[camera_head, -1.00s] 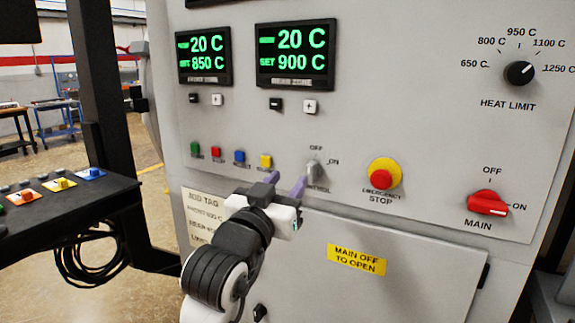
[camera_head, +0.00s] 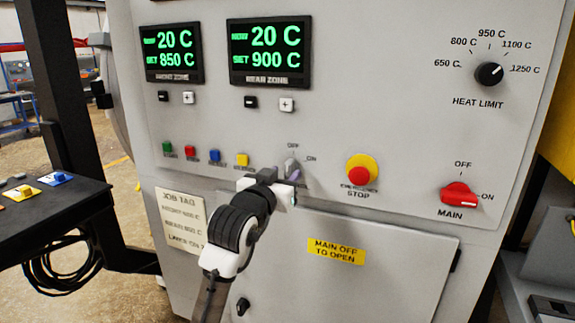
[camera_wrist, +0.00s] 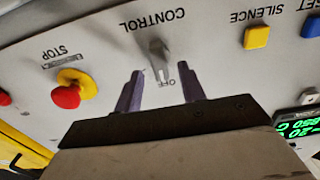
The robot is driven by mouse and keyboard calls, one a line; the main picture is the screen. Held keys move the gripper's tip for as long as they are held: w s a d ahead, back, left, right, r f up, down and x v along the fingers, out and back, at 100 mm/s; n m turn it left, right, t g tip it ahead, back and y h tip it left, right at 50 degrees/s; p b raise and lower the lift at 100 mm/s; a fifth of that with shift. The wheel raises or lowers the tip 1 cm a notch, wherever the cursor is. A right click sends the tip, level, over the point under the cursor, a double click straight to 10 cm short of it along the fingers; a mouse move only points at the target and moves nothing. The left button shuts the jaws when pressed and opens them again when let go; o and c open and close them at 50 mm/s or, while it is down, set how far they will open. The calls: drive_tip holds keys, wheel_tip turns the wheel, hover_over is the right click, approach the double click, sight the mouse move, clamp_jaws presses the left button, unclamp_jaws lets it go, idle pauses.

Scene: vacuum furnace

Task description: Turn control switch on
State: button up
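The control switch (camera_head: 291,167) is a small grey lever on the furnace panel, below the OFF mark and left of the ON mark. In the wrist view, which is upside down, the switch (camera_wrist: 160,52) points toward the OFF label. My gripper (camera_head: 282,176) is just below and in front of the switch in the head view and partly covers its label. In the wrist view my gripper (camera_wrist: 162,78) is open, with the lever in line with the gap between its two purple fingers. I cannot tell whether a finger touches the lever.
The emergency stop (camera_head: 362,170) and red main switch (camera_head: 460,195) sit to the right. Several coloured buttons, including a yellow one (camera_head: 242,160), are close on the left. A door with a yellow sign (camera_head: 336,251) is below. A dark console (camera_head: 60,210) stands at left.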

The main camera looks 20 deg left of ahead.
sight(288, 172)
drive_tip(key=shift+w+p, duration=0.3)
drive_tip(key=shift+w, duration=1.25)
clamp_jaws()
